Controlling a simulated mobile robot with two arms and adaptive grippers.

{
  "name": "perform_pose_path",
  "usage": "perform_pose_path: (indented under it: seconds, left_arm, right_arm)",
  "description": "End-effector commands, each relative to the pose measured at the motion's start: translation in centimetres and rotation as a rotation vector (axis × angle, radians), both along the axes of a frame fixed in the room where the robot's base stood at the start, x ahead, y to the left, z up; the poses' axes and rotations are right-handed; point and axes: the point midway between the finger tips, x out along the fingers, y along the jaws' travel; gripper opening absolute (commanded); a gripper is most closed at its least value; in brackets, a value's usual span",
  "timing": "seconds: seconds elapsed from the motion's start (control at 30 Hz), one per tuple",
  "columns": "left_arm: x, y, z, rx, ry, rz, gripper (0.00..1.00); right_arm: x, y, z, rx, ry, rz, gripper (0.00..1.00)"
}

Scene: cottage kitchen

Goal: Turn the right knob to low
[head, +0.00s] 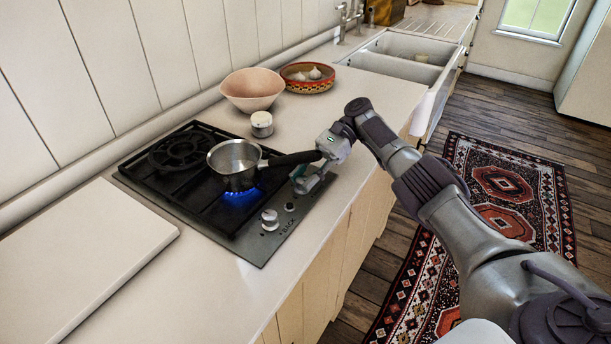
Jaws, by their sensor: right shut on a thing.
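A black gas hob (190,195) is set in the counter, with knobs on its right-hand panel. A silver knob (270,219) and a small dark knob (290,207) show. My right gripper (301,184) is down at the panel just beyond them, shut on the right knob, which its fingers mostly hide. I cannot read the knob's setting. My left gripper is not in view.
A white lidded jar (262,124), a pink bowl (252,90) and a patterned bowl of garlic (308,77) stand behind the hob. A pale board (80,262) lies to its left. The sink (405,58) is farther back.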

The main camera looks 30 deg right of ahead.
Motion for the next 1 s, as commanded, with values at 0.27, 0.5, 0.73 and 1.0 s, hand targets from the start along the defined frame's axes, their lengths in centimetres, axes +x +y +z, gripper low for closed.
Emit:
perform_pose_path:
  seconds: [0.27,0.5,0.73,1.0]
  left_arm:
    - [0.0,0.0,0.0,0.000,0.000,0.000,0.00]
    - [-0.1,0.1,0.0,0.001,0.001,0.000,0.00]
    - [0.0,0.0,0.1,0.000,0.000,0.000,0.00]
    - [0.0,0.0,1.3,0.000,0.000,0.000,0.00]
  right_arm:
    - [0.0,0.0,-0.2,-0.002,0.003,0.000,0.58]
    - [0.0,0.0,-0.1,-0.001,0.002,-0.001,0.58]
    - [0.0,0.0,-0.1,0.000,0.001,-0.006,0.58]
    - [-0.3,-0.1,0.1,0.000,0.001,-0.097,0.58]
